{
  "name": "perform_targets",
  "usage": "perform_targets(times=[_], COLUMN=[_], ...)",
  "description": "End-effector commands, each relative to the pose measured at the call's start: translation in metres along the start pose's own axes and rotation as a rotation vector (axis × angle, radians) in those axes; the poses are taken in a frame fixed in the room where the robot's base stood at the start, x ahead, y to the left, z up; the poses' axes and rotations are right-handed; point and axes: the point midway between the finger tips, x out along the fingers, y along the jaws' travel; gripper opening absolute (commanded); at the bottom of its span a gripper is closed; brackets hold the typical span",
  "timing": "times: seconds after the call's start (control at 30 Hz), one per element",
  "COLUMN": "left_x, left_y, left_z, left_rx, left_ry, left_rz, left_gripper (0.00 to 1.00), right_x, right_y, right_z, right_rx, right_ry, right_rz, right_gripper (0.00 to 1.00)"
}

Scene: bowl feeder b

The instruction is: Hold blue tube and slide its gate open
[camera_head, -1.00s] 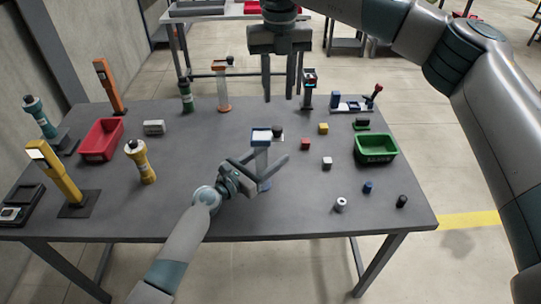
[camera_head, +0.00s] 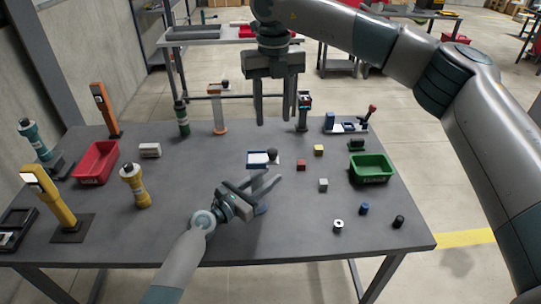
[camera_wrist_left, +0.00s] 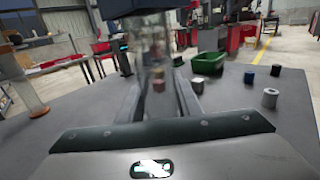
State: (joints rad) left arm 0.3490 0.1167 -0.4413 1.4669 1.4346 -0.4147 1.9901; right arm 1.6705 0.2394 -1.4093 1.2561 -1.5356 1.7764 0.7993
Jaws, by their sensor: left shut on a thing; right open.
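The blue tube stands upright near the middle of the table, with a clear body and a blue-framed top (camera_head: 258,159) showing a white panel. A dark round knob (camera_head: 272,154) sits at the right side of this top; how far the gate is open cannot be told. My left gripper (camera_head: 264,184) is shut on the tube's body below the top. In the left wrist view the clear tube (camera_wrist_left: 155,50) stands between the two fingers. My right gripper (camera_head: 274,118) is open and empty, pointing down, above and beyond the tube in the head view.
Small cubes and cylinders lie right of the tube, with a green bin (camera_head: 372,169) beyond. A yellow tube (camera_head: 135,186), a white block (camera_head: 149,150) and a red bin (camera_head: 96,162) are on the left. An orange-topped tube (camera_head: 217,112) stands at the back.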

Motion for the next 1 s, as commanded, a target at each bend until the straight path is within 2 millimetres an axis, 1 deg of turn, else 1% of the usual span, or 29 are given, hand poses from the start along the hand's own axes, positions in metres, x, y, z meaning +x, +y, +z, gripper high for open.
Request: perform_targets(times=[0.3,0.5,0.63,1.0], left_x=[0.0,0.0,0.0,0.0], left_y=[0.0,0.0,0.0,0.0], left_z=[-0.001,-0.001,-0.001,-0.001], left_rx=[0.0,0.0,0.0,0.0], left_ry=[0.001,0.001,0.001,0.001], left_rz=[0.0,0.0,0.0,0.0], left_gripper=[0.0,0.0,0.0,0.0], right_x=[-0.012,-0.018,-0.019,-0.019], right_y=[0.001,0.0,0.0,0.0], right_z=[0.0,0.0,0.0,0.0], right_rx=[-0.325,-0.487,-0.529,-0.532], right_ry=[0.0,0.001,0.001,0.001], right_rz=[0.001,0.001,0.0,0.001], right_gripper=[0.42,0.42,0.42,0.42])
